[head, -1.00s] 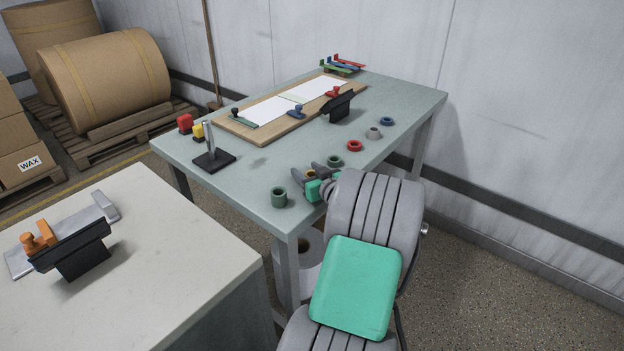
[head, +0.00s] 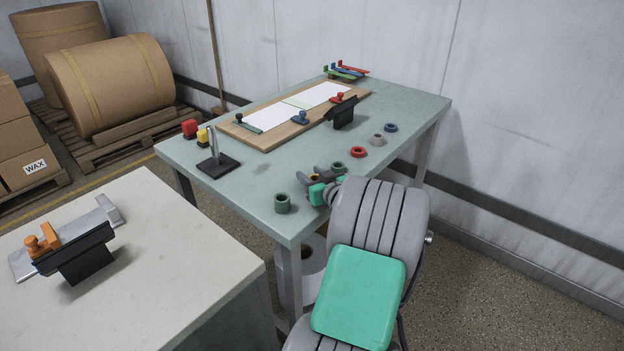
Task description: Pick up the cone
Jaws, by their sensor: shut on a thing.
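My gripper (head: 312,176) is over the near right part of the green-topped table. Its grey fingers are closed around a small yellow-orange thing (head: 315,177), mostly hidden by the fingers and my wrist. Its shape is too small to tell, so I cannot confirm it is the cone. I cannot tell whether it touches the tabletop. A dark green cup-like cylinder (head: 282,204) stands just to the front left of my gripper. A dark green ring (head: 337,167) lies just behind it.
A red ring (head: 358,152), grey ring-like piece (head: 377,139) and blue ring (head: 390,128) line the right edge. A board (head: 262,143) with white sheets, a black block (head: 341,112) and a post stand (head: 218,164) are farther back. A pale table (head: 180,250) is front left.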

